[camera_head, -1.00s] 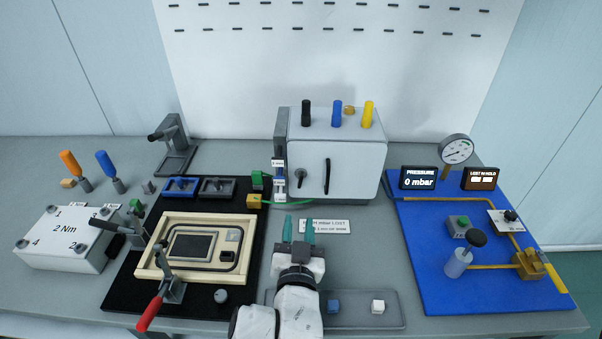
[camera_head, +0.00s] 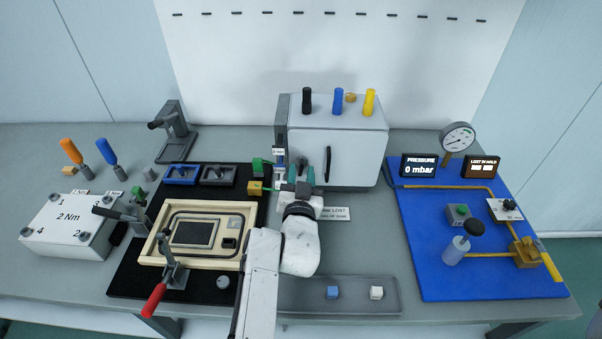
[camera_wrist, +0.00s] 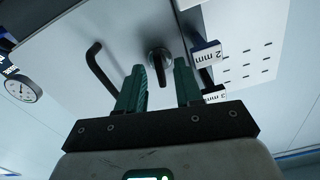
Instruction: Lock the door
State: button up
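The door (camera_head: 350,155) is the pale front of a cabinet and looks closed. It has a vertical dark handle (camera_head: 327,163), which also shows as a bent bar in the wrist view (camera_wrist: 100,68). Beside the handle is a small dark turn-latch (camera_wrist: 159,60), seen in the wrist view with its lever pointing toward my gripper. My gripper (camera_wrist: 158,72) is open, its two green fingers on either side of the latch lever; I cannot tell whether they touch it.
Labelled tools, including a 2 mm one (camera_wrist: 206,54), hang at the cabinet's side, close to one finger. Black, blue and yellow tools (camera_head: 337,101) stand on top. A wooden-framed fixture (camera_head: 200,234) is left, a grey tray (camera_head: 355,307) in front, a blue panel (camera_head: 440,270) right.

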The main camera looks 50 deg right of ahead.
grip_shut()
dwell(0.4)
dwell(0.4)
jog(key=m+p, duration=0.1)
jog(key=m, duration=0.2)
jog(key=shift+r, duration=0.1)
jog(key=m+p, duration=0.1)
jog(key=m, duration=0.3)
jog(key=shift+d+p, duration=0.1)
jog(key=shift+p, duration=0.3)
jog(key=m+p, duration=0.1)
jog(key=m, duration=0.4)
jog(key=shift+m+p, duration=0.4)
jog(key=shift+m, duration=1.4)
jog(key=shift+f, duration=0.2)
